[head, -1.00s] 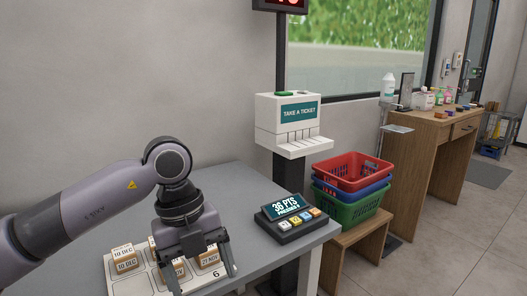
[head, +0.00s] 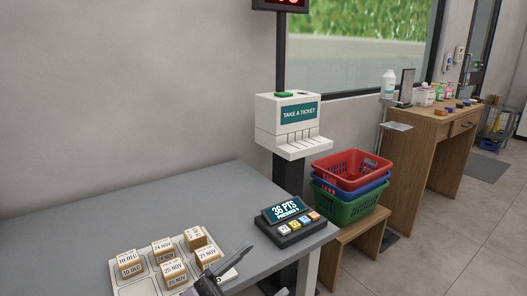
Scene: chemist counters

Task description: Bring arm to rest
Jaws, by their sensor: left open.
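My left gripper (head: 236,268) shows at the bottom of the head view, at the right end of the light tray. Its fingers are apart, and nothing shows between them. Most of the left arm is outside the picture. The tray (head: 127,290) lies on the grey counter (head: 70,232) and bears several date-marked blocks, such as a 10 DEC block (head: 130,263) and a 24 NOV block (head: 162,249). The gripper covers part of the tray's right end. My right gripper is not in view.
Stacked baskets (head: 349,183) sit on a wooden stool to the right. A wooden desk (head: 418,165) stands further back. The counter's left part is clear.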

